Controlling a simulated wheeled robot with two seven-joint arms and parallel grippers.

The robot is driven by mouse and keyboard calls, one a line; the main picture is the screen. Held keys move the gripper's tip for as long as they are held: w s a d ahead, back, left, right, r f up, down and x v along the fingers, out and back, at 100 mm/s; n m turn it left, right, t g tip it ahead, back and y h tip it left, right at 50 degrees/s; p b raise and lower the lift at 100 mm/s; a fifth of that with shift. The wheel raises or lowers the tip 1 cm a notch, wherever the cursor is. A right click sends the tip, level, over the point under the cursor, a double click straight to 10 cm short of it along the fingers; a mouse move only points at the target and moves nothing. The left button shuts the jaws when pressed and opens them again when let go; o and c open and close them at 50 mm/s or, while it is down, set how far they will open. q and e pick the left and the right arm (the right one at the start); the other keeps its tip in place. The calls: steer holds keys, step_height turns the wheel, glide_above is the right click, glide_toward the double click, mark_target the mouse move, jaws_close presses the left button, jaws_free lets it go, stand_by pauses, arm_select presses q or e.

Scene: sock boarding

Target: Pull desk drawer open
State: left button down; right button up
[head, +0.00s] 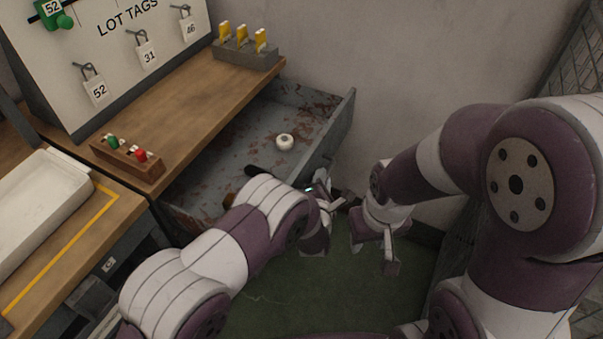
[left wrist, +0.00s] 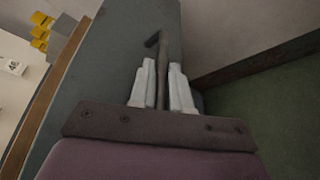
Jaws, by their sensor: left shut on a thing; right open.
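The grey, rust-worn desk drawer (head: 240,140) is pulled well out from under the wooden desk top (head: 200,105). A white roll (head: 284,142) and some dark items lie inside it. In the left wrist view, the drawer front (left wrist: 110,75) fills the left and middle, with a dark bar handle (left wrist: 162,55) on it. My left gripper (left wrist: 162,92) is shut on that handle, its pale fingers on either side. In the head view my left gripper (head: 330,196) is at the drawer front, partly hidden by its arm. My right gripper (head: 372,248) is open and empty, to the right of the drawer.
A lot tags board (head: 130,45) stands on the desk, beside a grey block with yellow pieces (head: 245,52). A wooden holder (head: 125,160) with green and red pieces sits near the desk's front edge. A white tray (head: 35,215) is at left. Green floor (head: 300,285) is open below.

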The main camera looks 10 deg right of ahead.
arm_select(q)
steer(key=shift+s+d, duration=1.05)
steer(key=shift+d, duration=0.3)
steer(key=c, duration=1.4)
jaws_free()
steer(key=shift+c, duration=0.2)
steer(key=p+v, duration=0.5)
steer(key=v, duration=0.7)
steer(key=shift+s, duration=0.3)
steer(key=shift+a+r, duration=0.1)
steer(key=shift+a, duration=0.05)
